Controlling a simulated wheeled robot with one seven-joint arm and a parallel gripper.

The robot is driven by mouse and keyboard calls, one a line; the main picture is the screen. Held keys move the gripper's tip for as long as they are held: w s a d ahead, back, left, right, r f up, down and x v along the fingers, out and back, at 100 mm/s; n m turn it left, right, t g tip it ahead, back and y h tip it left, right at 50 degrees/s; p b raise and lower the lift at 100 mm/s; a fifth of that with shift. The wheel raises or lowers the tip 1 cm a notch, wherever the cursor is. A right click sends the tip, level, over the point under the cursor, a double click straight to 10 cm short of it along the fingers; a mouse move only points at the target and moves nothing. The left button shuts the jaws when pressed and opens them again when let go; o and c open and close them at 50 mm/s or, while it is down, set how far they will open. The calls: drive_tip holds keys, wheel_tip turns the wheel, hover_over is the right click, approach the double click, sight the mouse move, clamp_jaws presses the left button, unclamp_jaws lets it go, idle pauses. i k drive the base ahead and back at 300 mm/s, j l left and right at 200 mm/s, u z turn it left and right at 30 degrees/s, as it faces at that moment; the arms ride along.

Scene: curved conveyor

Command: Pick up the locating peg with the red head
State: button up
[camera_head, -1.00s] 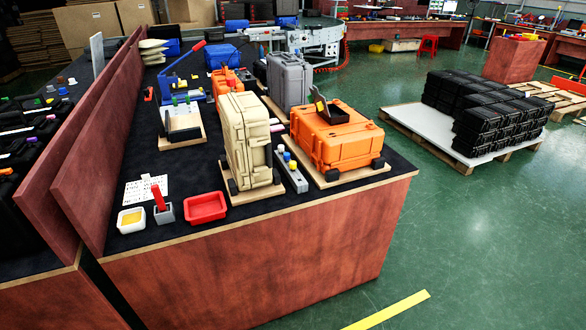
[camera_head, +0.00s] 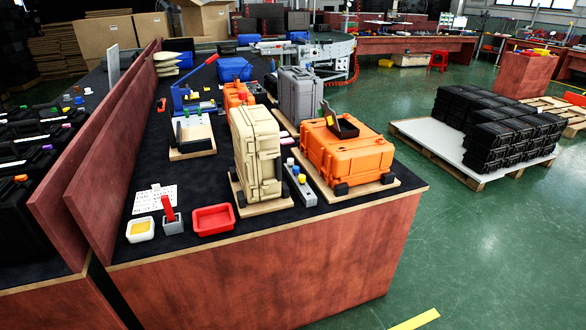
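A narrow grey block (camera_head: 302,190) lies on the bench between the tan case and the orange case. Small pegs stand along it, and I make out a white head (camera_head: 290,162), a blue head (camera_head: 295,170) and a yellow head (camera_head: 302,179). I cannot make out a red head on this block. A red upright piece (camera_head: 168,208) stands in a small grey holder (camera_head: 173,227) at the bench's front left; I cannot tell if it is a peg. My gripper is not in view.
The tan case (camera_head: 256,155) and orange case (camera_head: 346,152) stand beside the block on wooden boards. A red tray (camera_head: 213,220) and a white tub (camera_head: 140,230) lie near the front edge. Green floor (camera_head: 470,240) is open to the right of the bench.

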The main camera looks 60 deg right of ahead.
sight(243, 94)
drive_tip(key=i+l, duration=0.1)
drive_tip(key=l, duration=0.3)
drive_tip(key=i+l, duration=0.1)
drive_tip(key=l, duration=0.35)
drive_tip(key=i+l, duration=0.1)
drive_tip(key=l, duration=0.3)
